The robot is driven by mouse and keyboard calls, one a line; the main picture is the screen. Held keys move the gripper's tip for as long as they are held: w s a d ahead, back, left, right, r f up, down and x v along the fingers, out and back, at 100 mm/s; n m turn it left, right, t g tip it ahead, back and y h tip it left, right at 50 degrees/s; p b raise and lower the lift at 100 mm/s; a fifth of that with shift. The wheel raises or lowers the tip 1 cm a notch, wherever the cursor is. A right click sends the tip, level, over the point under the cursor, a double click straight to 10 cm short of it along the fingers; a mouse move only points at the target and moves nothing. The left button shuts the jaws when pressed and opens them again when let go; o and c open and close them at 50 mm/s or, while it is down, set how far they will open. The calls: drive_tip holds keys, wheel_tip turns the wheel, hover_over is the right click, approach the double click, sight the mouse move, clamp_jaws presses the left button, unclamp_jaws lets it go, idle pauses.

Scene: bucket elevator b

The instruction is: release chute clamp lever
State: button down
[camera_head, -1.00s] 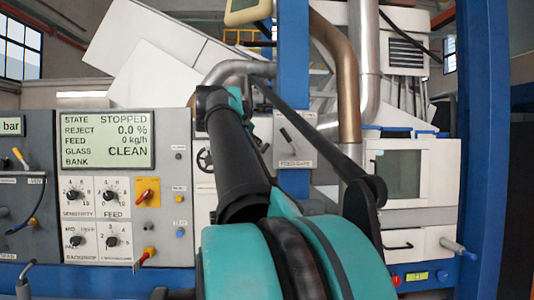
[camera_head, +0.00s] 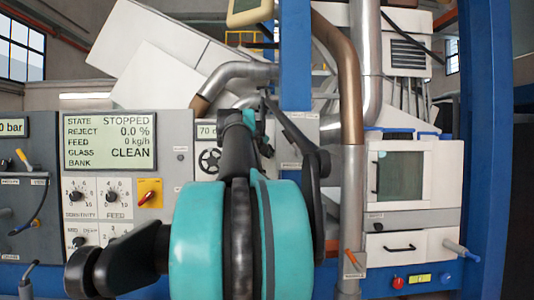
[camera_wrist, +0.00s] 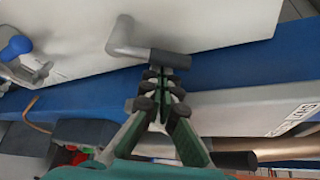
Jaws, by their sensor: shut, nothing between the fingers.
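In the wrist view my gripper (camera_wrist: 165,85) is shut and empty, with its tips at a grey bent handle (camera_wrist: 150,52) on a white panel. The tips overlap the handle's end; I cannot tell whether they touch. A blue-knobbed metal lever (camera_wrist: 18,46) is at the upper left of that view. No readable label tells me which is the chute clamp lever. My arm hides my fingertips in the head view.
A blue beam (camera_wrist: 75,95) crosses below the handle in the wrist view. In the head view a blue post (camera_head: 295,60) and a metal pipe (camera_head: 352,190) stand behind my arm. A control panel (camera_head: 125,195) is at left, a white windowed cabinet (camera_head: 440,180) at right.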

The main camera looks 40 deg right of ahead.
drive_tip(key=shift+w+a+r+n+h, duration=0.15)
drive_tip(key=shift+a+r+n+h, duration=0.1)
drive_tip(key=shift+n+h, duration=0.2)
idle(0.6)
drive_tip(key=w+a+n+t+h, duration=0.1)
drive_tip(key=n, duration=0.2)
drive_tip(key=w+a+n+t+h, duration=0.1)
drive_tip(key=a+n+h, duration=0.1)
drive_tip(key=n, duration=0.2)
drive_tip(key=a+n+t+h, duration=0.1)
drive_tip(key=n, duration=0.2)
drive_tip(key=shift+w+a+r+n+h, duration=0.25)
drive_tip(key=shift+w+a+r+h, duration=0.1)
drive_tip(key=shift+w, duration=0.05)
drive_tip(key=shift+w+a, duration=0.1)
drive_tip(key=shift+f, duration=0.1)
idle(0.6)
